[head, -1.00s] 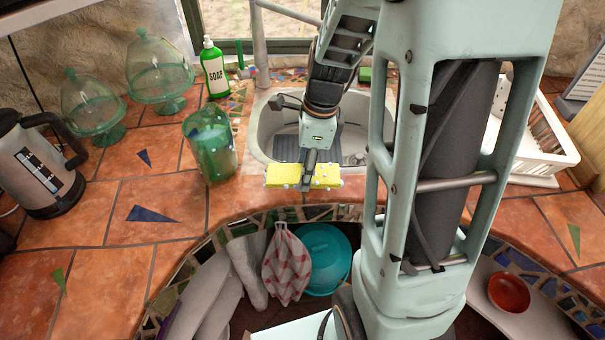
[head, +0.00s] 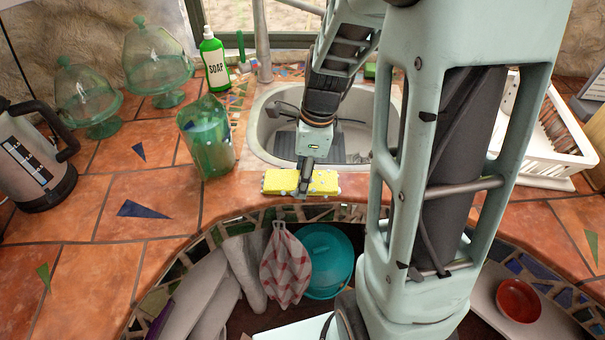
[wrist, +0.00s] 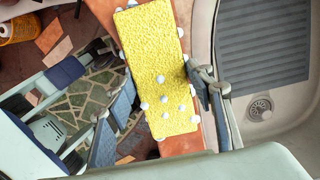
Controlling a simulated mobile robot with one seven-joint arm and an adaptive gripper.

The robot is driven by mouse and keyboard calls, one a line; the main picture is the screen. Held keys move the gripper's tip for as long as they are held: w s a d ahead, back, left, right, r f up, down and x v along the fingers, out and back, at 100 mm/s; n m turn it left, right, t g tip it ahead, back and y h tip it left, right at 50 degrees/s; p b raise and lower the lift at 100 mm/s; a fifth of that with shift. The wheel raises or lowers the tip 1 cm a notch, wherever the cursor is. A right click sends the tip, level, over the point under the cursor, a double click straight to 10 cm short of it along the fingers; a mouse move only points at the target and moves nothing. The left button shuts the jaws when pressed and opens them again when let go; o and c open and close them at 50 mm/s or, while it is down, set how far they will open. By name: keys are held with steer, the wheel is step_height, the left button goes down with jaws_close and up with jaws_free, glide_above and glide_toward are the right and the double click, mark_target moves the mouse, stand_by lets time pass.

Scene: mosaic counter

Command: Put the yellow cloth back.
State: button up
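The yellow cloth (head: 322,183) looks like a thick yellow block with white round spots. In the head view it is at the front rim of the sink, over the counter's edge strip. My gripper (head: 304,189) reaches down onto its middle. In the wrist view the cloth (wrist: 155,60) lies lengthwise between the two fingers of my gripper (wrist: 160,95), with one pad against each long side. The gripper looks shut on it. I cannot tell whether the cloth touches the counter or hangs just above it.
The sink (head: 262,135) is right behind the cloth. A green glass jar (head: 207,140) stands to the left, with a soap bottle (head: 214,62) behind it. A white dish rack (head: 545,135) is at the right. Below the counter hang a checked towel (head: 285,265) and a teal tub (head: 328,262).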

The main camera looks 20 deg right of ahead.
steer(key=o, duration=0.3)
steer(key=shift+r, duration=0.1)
steer(key=r, duration=0.4)
steer(key=d+r+p, duration=0.1)
steer(key=r, duration=0.7)
steer(key=shift+s+d, duration=0.25)
steer(key=shift+d, duration=0.1)
